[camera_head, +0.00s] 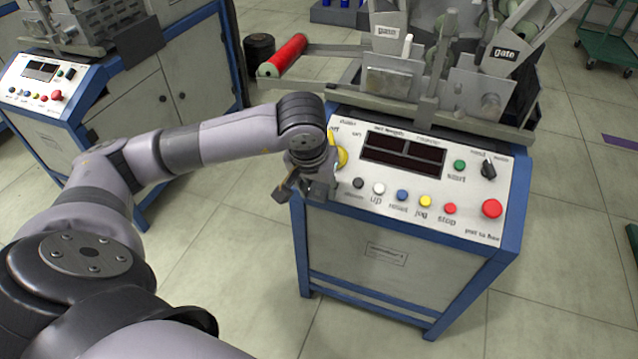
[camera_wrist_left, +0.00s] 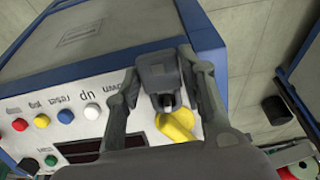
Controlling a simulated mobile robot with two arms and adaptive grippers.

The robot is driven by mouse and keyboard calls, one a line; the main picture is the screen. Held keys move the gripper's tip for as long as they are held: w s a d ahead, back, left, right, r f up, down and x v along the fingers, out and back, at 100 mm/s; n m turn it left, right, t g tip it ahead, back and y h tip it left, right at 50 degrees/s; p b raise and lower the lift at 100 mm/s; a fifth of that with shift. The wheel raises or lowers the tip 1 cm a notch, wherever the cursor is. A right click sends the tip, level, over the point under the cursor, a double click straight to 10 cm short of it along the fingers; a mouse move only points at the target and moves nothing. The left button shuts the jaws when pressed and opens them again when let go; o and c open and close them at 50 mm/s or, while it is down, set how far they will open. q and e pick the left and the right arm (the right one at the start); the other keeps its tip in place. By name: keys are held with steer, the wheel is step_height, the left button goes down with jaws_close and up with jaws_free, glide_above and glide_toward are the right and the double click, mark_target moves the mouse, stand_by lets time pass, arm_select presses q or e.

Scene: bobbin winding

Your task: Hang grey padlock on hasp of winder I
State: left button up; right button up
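My left gripper (camera_head: 300,188) is at the left edge of the control panel of the winder in front of me (camera_head: 410,185). In the left wrist view its two fingers (camera_wrist_left: 163,75) are closed on both sides of a grey padlock (camera_wrist_left: 157,72). The padlock's shackle end points at the yellow switch part (camera_wrist_left: 178,124) on the panel and overlaps it in the picture; I cannot tell whether it is through it. In the head view the yellow part (camera_head: 342,157) is partly hidden behind my gripper, and the padlock is hard to make out. My right gripper is not in view.
The panel carries coloured buttons, a red stop button (camera_head: 492,208) and a dark display (camera_head: 403,155). Grey gate mechanisms (camera_head: 440,70) stand above it. A second winder (camera_head: 45,90) is at the left. A red roll (camera_head: 283,55) lies behind my arm. Floor between the winders is clear.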

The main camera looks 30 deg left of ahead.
arm_select(q)
steer(key=o, duration=0.4)
steer(key=shift+r, duration=0.1)
steer(key=shift+o, duration=0.2)
